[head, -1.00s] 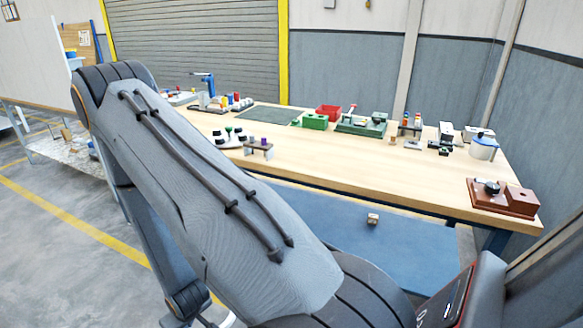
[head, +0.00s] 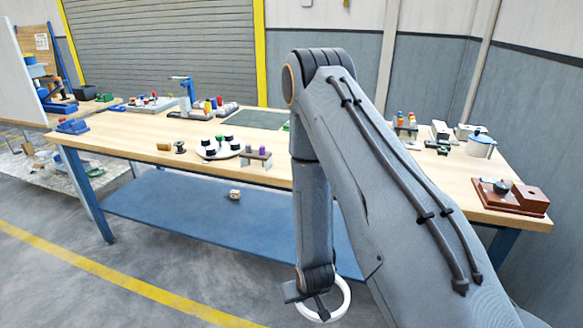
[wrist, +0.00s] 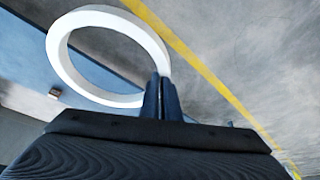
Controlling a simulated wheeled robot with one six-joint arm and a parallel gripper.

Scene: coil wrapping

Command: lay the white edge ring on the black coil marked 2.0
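The white edge ring (head: 346,298) hangs low in front of the workbench in the head view, partly behind my arm. In the wrist view the ring (wrist: 57,52) is whole, its near right edge between my fingertips (wrist: 162,88). My gripper (head: 318,306) is shut on the ring, well below the bench top and away from it. Several black coils (head: 228,138) stand on a round white plate (head: 219,154) on the bench, left of my arm. Their marks are too small to read, so I cannot tell which is 2.0.
The wooden workbench (head: 130,140) has a blue lower shelf (head: 180,210) with a small block (head: 235,194). A small stand (head: 256,162) is right of the white plate. My arm hides the bench's middle. A brown box set (head: 512,197) stands at the right end.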

